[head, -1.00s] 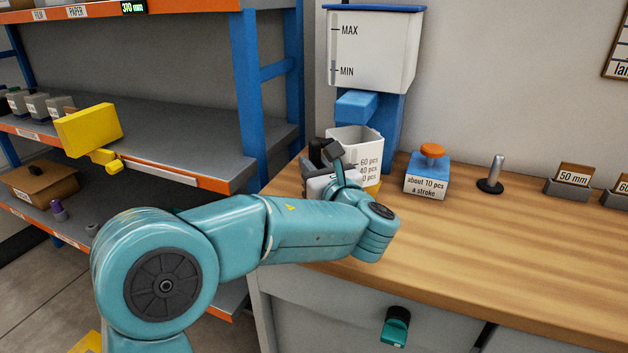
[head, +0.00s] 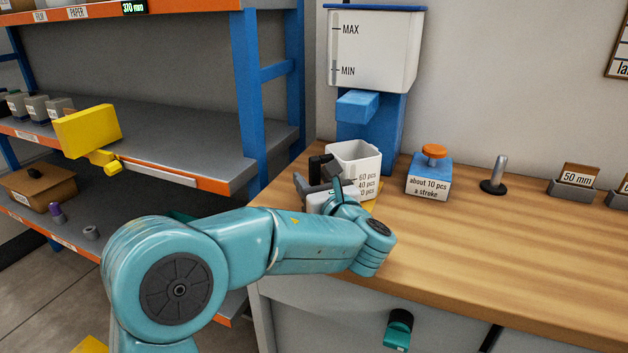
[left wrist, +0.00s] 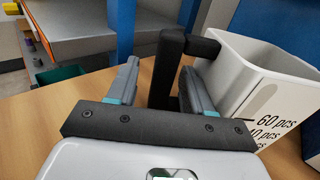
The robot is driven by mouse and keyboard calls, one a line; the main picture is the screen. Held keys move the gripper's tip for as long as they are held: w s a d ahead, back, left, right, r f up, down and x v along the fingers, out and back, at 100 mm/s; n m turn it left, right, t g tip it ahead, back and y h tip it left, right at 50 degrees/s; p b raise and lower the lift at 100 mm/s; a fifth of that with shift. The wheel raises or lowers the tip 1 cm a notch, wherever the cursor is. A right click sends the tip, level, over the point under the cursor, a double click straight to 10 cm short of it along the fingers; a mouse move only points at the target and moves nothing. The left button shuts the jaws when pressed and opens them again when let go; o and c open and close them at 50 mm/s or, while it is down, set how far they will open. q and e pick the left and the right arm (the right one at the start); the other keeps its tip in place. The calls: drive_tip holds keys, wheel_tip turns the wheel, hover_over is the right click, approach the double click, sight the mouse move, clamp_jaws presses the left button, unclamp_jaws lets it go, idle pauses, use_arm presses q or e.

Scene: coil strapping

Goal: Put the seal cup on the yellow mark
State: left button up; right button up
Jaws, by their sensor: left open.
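The seal cup (head: 366,170) is white with piece-count markings and stands upright on the bench below the dispenser's blue spout. A sliver of the yellow mark (head: 374,201) shows at the right of its base; the arm and cup hide the rest. My left gripper (head: 319,180) is open at the cup's left side. In the left wrist view the cup (left wrist: 262,85) is at the right, and its black handle (left wrist: 171,62) stands between the two spread fingers. I cannot tell whether a finger touches the handle. My right gripper is not in view.
The dispenser hopper (head: 375,50) stands behind the cup. A blue block with an orange knob (head: 429,175), a metal peg (head: 497,175) and a 50 mm holder (head: 574,181) stand to the right. Shelving (head: 200,140) is left. The front bench is clear.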

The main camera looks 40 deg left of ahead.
use_arm(q)
drive_tip(key=shift+d+r, duration=0.15)
drive_tip(key=p+v, duration=0.1)
drive_tip(key=v, duration=1)
drive_tip(key=shift+s+d+p, duration=0.25)
drive_tip(key=shift+s+p, duration=0.1)
drive_tip(key=shift+p, duration=0.05)
drive_tip(key=shift+a, duration=0.1)
